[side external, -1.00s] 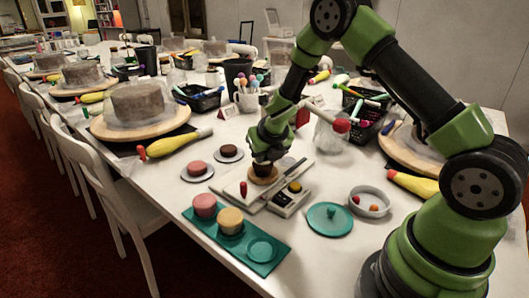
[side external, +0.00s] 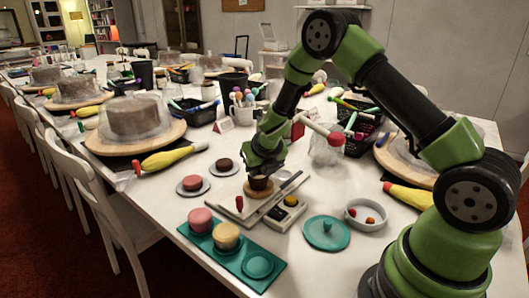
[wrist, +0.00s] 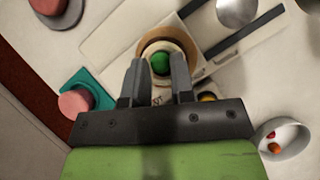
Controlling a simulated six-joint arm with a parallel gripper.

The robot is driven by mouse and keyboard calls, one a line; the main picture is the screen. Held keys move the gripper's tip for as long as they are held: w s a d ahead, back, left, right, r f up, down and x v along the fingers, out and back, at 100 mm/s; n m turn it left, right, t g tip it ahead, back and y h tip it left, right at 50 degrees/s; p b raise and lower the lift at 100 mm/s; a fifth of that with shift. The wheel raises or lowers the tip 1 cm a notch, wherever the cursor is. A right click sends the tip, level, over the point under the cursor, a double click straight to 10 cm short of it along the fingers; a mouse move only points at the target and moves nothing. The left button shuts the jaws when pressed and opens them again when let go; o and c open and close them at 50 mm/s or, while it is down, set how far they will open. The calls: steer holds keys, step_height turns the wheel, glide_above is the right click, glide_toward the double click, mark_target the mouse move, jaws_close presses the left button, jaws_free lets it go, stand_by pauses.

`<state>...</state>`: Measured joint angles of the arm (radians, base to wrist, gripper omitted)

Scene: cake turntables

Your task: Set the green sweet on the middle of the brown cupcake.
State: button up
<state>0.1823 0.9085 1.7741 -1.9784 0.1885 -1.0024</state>
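I cannot tell whether the sweet touches the cupcake.
A teal tray (side external: 232,257) with a pink and a yellow cake is in front. A white bowl (side external: 367,216) with small sweets and a teal lid (side external: 326,234) stand to the right. Pink (side external: 192,184) and brown (side external: 224,165) cakes sit on plates at left.

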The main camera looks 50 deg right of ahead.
steer(key=shift+o, duration=0.3)
steer(key=shift+s+a+f, duration=0.15)
steer(key=shift+s+f, duration=0.05)
steer(key=shift+s, duration=0.15)
steer(key=s+a+r+m, duration=0.3)
steer(key=s+r+m, duration=0.45)
steer(key=r, duration=0.25)
steer(key=s+a+r+m, duration=0.2)
steer(key=s+r+m, duration=0.4)
steer(key=r+m, duration=0.4)
steer(key=s+a+r+m+t+y, duration=0.1)
steer(key=s+a+r+m+y, duration=0.1)
steer(key=s+m, duration=0.3)
steer(key=s+a+r+m+y, duration=0.2)
steer(key=s+a+m, duration=0.3)
steer(key=m, duration=0.7)
steer(key=shift+s+a+t+y, duration=0.25)
steer(key=shift+s+t+y, duration=0.2)
steer(key=shift+s, duration=0.3)
